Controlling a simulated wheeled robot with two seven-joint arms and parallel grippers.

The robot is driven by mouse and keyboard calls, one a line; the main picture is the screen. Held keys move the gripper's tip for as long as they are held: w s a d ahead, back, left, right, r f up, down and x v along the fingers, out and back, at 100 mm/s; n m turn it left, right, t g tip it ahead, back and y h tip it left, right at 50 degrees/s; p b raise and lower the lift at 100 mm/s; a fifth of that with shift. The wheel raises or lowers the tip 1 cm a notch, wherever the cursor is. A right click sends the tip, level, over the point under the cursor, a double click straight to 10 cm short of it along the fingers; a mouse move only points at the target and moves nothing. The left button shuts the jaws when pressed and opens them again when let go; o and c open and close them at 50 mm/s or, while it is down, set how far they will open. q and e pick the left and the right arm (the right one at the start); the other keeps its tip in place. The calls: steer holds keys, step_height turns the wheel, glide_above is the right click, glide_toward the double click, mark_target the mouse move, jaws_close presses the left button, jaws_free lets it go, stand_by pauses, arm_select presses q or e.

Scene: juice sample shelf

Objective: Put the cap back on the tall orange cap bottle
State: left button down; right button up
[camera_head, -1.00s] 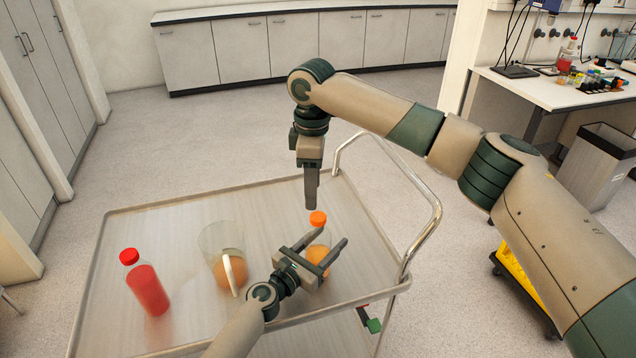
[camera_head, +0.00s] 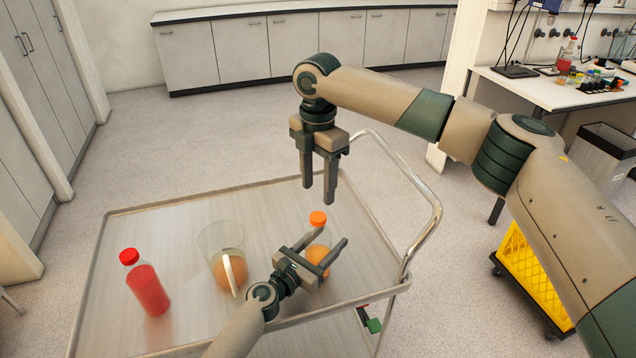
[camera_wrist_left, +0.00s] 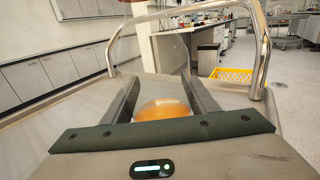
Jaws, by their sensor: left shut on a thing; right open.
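The bottle (camera_head: 317,256) holds orange juice and stands upright on the cart near its right side. The orange cap (camera_head: 318,218) sits at the top of its neck; I cannot tell how tightly it is seated. My left gripper (camera_head: 327,240) is shut around the bottle's body, one finger on each side. The left wrist view shows the bottle's orange contents (camera_wrist_left: 163,108) between the fingers; the cap cannot be made out there. My right gripper (camera_head: 319,194) is open and empty, pointing down above the cap and apart from it.
A glass pitcher (camera_head: 212,238) with orange juice stands left of the bottle. A red bottle with a red cap (camera_head: 149,288) stands farther left. The cart (camera_head: 170,222) has a raised rim and a metal handle (camera_head: 432,208) at the right. Its back part is clear.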

mark_target(318, 216)
steer(key=shift+f, duration=0.1)
steer(key=shift+f, duration=3.95)
steer(key=shift+c, duration=0.6)
steer(key=c, duration=1)
